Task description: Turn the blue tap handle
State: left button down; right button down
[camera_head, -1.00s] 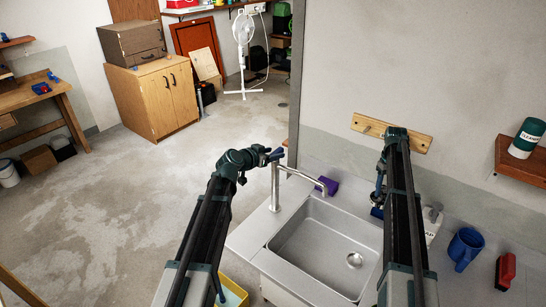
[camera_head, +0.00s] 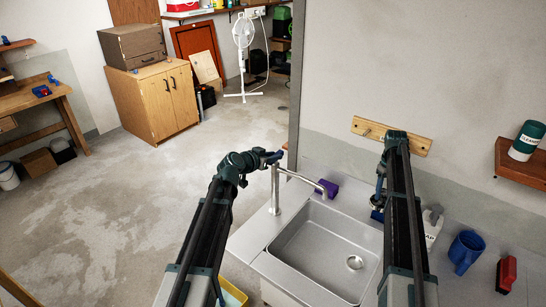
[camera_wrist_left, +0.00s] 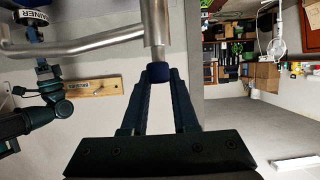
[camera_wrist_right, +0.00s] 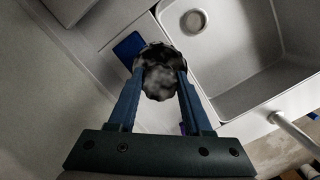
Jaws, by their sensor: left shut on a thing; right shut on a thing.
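The metal tap (camera_head: 276,190) stands at the left rim of the sink (camera_head: 262,258), its spout reaching right over the basin. My left gripper (camera_head: 272,156) is at the tap's top. In the left wrist view its fingers (camera_wrist_left: 160,76) are shut on the small dark-blue tap handle (camera_wrist_left: 159,70), with the metal tap body (camera_wrist_left: 156,25) beyond it. My right gripper (camera_head: 379,197) is right of the sink. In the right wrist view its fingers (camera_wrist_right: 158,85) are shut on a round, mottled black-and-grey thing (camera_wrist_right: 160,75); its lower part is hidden.
A purple thing (camera_head: 328,187) is behind the spout. A white bottle (camera_head: 433,224), a blue mug (camera_head: 466,250) and a red brush-like thing (camera_head: 506,273) stand on the right counter. A wooden rack (camera_head: 410,139) is on the wall.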

pick_arm(q)
jog(key=shift+s+n+y, duration=0.1)
jog(key=shift+n+y, duration=0.2)
jog(key=shift+d+n+t+y, duration=0.15)
jog(key=shift+n+t+y, duration=0.4)
jog(key=shift+n+y, duration=0.3)
jog(key=shift+d+n+t+y, duration=0.15)
jog(key=shift+n+t+y, duration=0.4)
jog(key=shift+n+y, duration=0.25)
jog(key=shift+d+n+y, duration=0.2)
jog(key=shift+n+y, duration=1.2)
jog(key=shift+y, duration=0.25)
jog(key=shift+d+n+y, duration=0.2)
jog(key=shift+n+y, duration=1.15)
jog(key=shift+y, duration=0.25)
jog(key=n+y, duration=0.1)
jog(key=n+g+y, duration=0.1)
jog(key=n+y, duration=0.2)
jog(key=shift+w+d+g+y, duration=0.25)
jog(key=shift+d+g+y, duration=0.05)
jog(key=shift+d+g, duration=0.1)
jog(key=n+g+y, duration=0.2)
jog(key=n, duration=0.1)
jog(key=shift+y, duration=0.3)
jog(key=shift+f+n+g+y, duration=0.1)
jog(key=shift+n+g+y, duration=0.4)
jog(key=shift+n+g, duration=0.25)
jog(key=shift+s+a, duration=0.1)
jog(key=c, duration=0.7)
grip_release()
